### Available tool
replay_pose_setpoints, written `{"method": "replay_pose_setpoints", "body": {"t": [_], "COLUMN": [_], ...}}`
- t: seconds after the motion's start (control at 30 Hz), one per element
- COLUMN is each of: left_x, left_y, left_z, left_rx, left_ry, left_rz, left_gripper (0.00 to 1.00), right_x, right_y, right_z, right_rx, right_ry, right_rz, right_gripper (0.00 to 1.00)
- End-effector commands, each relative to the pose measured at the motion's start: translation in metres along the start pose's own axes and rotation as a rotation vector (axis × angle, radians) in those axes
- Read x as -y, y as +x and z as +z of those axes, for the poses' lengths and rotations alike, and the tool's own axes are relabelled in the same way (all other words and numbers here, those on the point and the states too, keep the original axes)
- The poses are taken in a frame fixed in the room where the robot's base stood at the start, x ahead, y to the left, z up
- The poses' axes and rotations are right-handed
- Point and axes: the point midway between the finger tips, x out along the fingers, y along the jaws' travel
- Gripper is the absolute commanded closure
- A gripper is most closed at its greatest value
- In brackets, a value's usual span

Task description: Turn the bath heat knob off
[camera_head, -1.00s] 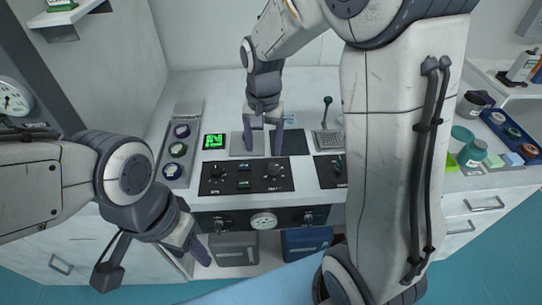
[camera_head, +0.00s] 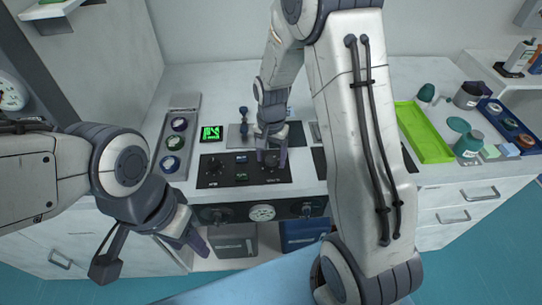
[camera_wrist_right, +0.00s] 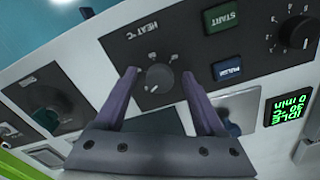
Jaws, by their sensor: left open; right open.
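The bath heat knob (camera_wrist_right: 158,77) is a dark round knob on a black panel, with "HEAT °C" lettering beside it in the right wrist view. In the head view the same panel (camera_head: 225,178) lies on the bench front, and my right gripper largely hides that knob. My right gripper (camera_head: 271,162) is open and points down over the panel's right side. In the right wrist view its fingertips (camera_wrist_right: 158,73) appear on either side of the knob; contact is not clear. My left gripper (camera_head: 194,246) is open and empty, low in front of the bench at left.
Green START (camera_wrist_right: 222,19) and blue PULSE (camera_wrist_right: 227,69) buttons and another knob (camera_wrist_right: 299,32) sit near the heat knob. A lit green display (camera_head: 211,133) stands behind the panel. A lower front strip carries a round gauge (camera_head: 262,213). A green tray (camera_head: 425,135) lies at right.

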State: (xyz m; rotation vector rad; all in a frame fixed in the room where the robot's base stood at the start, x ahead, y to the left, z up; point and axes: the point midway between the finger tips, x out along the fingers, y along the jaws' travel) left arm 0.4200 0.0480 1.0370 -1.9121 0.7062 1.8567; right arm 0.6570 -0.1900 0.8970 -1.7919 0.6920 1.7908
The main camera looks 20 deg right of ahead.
Motion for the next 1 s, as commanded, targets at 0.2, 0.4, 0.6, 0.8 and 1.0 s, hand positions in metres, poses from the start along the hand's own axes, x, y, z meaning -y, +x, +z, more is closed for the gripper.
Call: {"method": "replay_pose_setpoints", "body": {"t": [0.2, 0.4, 0.6, 0.8, 1.0], "left_x": [0.0000, 0.0000, 0.0000, -0.0002, -0.0006], "left_y": [0.0000, 0.0000, -0.0005, -0.0032, -0.0083], "left_z": [0.0000, 0.0000, 0.0000, -0.0002, -0.0005], "left_rx": [0.000, 0.000, 0.000, 0.000, 0.000], "left_ry": [0.000, 0.000, 0.000, 0.000, 0.000], "left_rz": [0.000, 0.000, 0.000, 0.000, 0.000], "left_gripper": [0.50, 0.50, 0.50, 0.50, 0.50], "right_x": [0.0000, 0.0000, 0.0000, 0.0000, -0.0002], "right_y": [0.0001, 0.0000, -0.0004, -0.0011, -0.0016], "right_z": [0.0002, 0.0002, 0.0002, 0.0001, 0.0000], "right_rx": [0.000, 0.000, 0.000, 0.001, 0.001], "right_ry": [0.000, 0.000, -0.009, -0.068, -0.200], "right_rz": [0.000, 0.000, 0.000, 0.000, 0.000], "right_gripper": [0.32, 1.00, 1.00, 1.00, 1.00]}}
